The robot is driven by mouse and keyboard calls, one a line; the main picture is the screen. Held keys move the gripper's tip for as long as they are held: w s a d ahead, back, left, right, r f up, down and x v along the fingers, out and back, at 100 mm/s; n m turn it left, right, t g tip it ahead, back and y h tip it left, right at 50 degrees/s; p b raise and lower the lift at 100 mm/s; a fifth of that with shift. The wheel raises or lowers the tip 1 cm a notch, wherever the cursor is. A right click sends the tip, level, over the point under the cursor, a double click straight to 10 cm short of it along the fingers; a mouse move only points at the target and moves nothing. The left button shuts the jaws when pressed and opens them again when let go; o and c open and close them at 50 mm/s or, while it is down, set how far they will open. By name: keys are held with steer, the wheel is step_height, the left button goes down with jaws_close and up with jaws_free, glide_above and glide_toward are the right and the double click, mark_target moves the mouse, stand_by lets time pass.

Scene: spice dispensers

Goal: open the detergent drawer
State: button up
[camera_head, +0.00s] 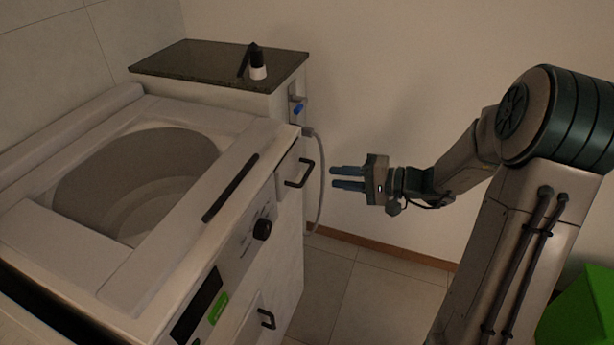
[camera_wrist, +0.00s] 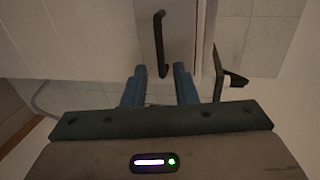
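The drawer front (camera_head: 290,158) is a pale panel at the upper right of the washing machine's front in the head view. It looks closed and carries a black bar handle (camera_head: 299,173). My gripper (camera_head: 334,176) is to the right of this handle with both fingers pointing at it. The fingers are apart, with nothing between them, and a gap separates them from the handle. In the wrist view, the handle (camera_wrist: 160,43) stands ahead of the fingertips, between the two fingers (camera_wrist: 160,72). The drawer front (camera_wrist: 180,20) shows behind it.
The washing machine (camera_head: 150,262) has an open round tub on top, a black bar (camera_head: 230,188), a knob (camera_head: 262,229) and a lower handle (camera_head: 266,319). A grey hose (camera_head: 321,190) hangs behind the drawer. A dark countertop (camera_head: 190,62) stands beyond. The floor (camera_head: 375,305) below is clear.

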mark_target(308, 173)
steer(key=x, duration=0.9)
jaws_close()
steer(key=shift+s+d, duration=0.1)
